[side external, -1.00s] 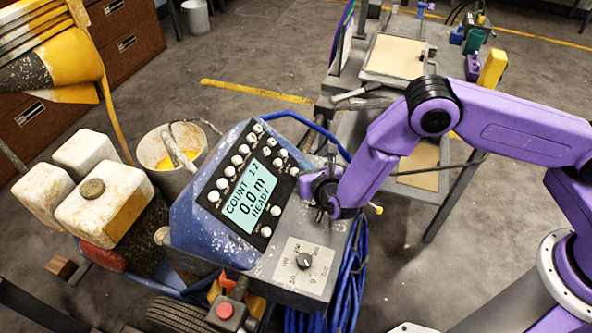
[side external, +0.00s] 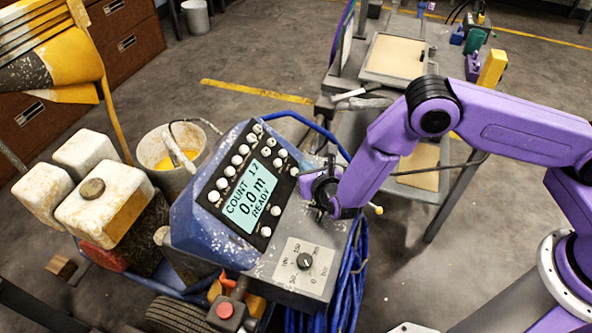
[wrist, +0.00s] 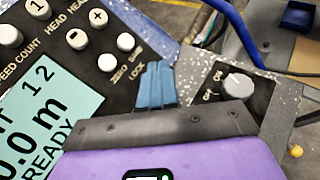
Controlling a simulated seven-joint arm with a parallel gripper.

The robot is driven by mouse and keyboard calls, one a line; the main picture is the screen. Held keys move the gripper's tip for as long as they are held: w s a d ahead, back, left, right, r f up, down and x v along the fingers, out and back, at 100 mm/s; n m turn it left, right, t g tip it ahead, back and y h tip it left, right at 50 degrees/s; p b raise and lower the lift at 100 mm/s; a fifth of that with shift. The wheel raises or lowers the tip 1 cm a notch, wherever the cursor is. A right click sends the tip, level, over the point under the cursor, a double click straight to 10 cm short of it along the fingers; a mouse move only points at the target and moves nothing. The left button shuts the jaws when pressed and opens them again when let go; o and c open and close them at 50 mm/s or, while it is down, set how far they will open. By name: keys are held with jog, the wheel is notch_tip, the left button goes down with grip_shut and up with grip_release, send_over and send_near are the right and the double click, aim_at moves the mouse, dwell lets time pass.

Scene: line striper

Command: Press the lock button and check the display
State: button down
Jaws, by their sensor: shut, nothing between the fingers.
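The blue striper's tilted console (side external: 190,215) carries a lit display (side external: 250,198) reading COUNT, 0.0 m and READY; the count looks like 12 in the wrist view (wrist: 40,115). White round buttons (side external: 238,160) surround the display. My gripper (wrist: 155,85) is shut, its blue fingers side by side over the panel's edge, right beside the printed LOCK label (wrist: 137,72). The lock button itself is not visible there, and the fingers may cover it. I cannot tell whether they touch the panel. In the side view my gripper (side external: 318,192) is at the console's right edge.
A black knob (side external: 304,261) sits on a dial plate below the display. A grey knob (wrist: 237,87) is right of my fingers in the wrist view. Blue hose (side external: 350,285) hangs right of the console; a bucket (side external: 170,160) stands behind.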

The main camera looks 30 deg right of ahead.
jog(key=shift+a+f, duration=0.1)
dwell(0.6)
jog(key=shift+w+a+f, duration=0.1)
jog(key=shift+w+f, duration=0.1)
jog(key=shift+w+a+f, duration=0.2)
jog(key=shift+f, duration=0.1)
dwell(0.9)
jog(key=shift+r, duration=0.1)
jog(key=shift+s+d+r, duration=0.4)
jog(key=shift+r, duration=0.1)
dwell(0.5)
jog(key=shift+s+d+r, duration=0.65)
jog(key=shift+r, duration=0.25)
jog(key=shift+s+d+r, duration=0.6)
jog(key=shift+r, duration=0.3)
dwell(0.6)
